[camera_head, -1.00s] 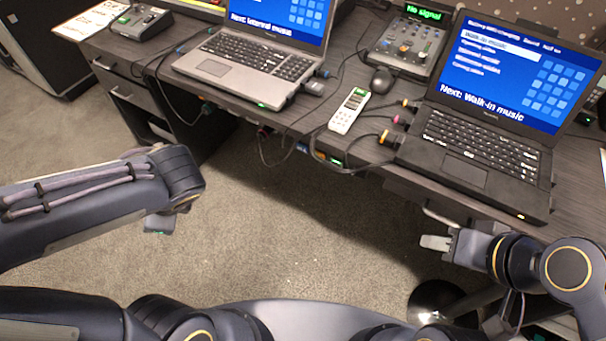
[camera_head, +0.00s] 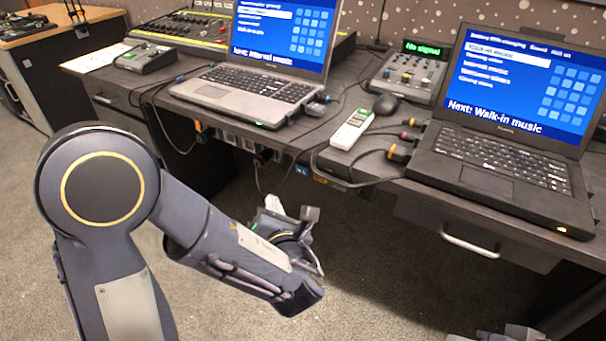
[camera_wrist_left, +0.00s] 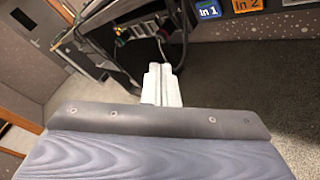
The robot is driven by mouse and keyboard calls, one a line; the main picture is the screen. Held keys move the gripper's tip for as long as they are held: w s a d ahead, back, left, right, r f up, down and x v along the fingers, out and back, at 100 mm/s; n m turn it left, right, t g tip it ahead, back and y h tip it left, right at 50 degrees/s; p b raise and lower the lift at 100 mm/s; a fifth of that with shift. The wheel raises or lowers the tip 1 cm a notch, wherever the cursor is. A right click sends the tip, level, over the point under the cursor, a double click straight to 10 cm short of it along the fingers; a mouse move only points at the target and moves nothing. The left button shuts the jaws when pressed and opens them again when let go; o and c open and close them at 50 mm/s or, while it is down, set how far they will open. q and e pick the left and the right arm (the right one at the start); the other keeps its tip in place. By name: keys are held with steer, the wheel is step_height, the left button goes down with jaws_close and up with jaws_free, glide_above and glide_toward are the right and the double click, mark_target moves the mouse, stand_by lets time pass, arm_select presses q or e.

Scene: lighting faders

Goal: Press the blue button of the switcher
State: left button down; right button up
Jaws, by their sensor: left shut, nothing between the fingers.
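Under the desk's front edge, a small blue square marked "In 1" (camera_wrist_left: 246,6) shows at the top right of the left wrist view, with an orange one marked "In 2" (camera_wrist_left: 288,20) beside it. I cannot tell whether these are buttons or labels of the switcher. In the head view the blue patch (camera_head: 303,169) is tiny, below the desk edge. My left gripper (camera_head: 273,204) is shut and empty, in front of and below the desk edge, apart from it. Its pale fingers (camera_wrist_left: 162,84) show in the wrist view. My right gripper (camera_head: 457,338) is mostly cut off at the bottom.
Two laptops, left (camera_head: 250,88) and right (camera_head: 490,160), stand on the dark desk. A white handheld device (camera_head: 352,129), a mouse (camera_head: 385,104) and a small mixer (camera_head: 408,77) lie between them. Cables hang over the front edge. The carpet before the desk is clear.

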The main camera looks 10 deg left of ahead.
mark_target(302, 170)
arm_select(q)
steer(key=w+d, duration=0.3)
steer(key=w, duration=0.5)
steer(key=shift+w, duration=0.15)
steer(key=shift+w+p, duration=0.1)
steer(key=shift+p, duration=0.2)
stand_by(1.9)
steer(key=shift+w+d, duration=0.1)
steer(key=shift+w, duration=0.2)
steer(key=shift+w+d, duration=0.1)
steer(key=shift+w, duration=0.2)
stand_by(0.6)
steer(key=shift+s, duration=0.1)
steer(key=shift+s+a, duration=0.3)
steer(key=shift+s, duration=0.3)
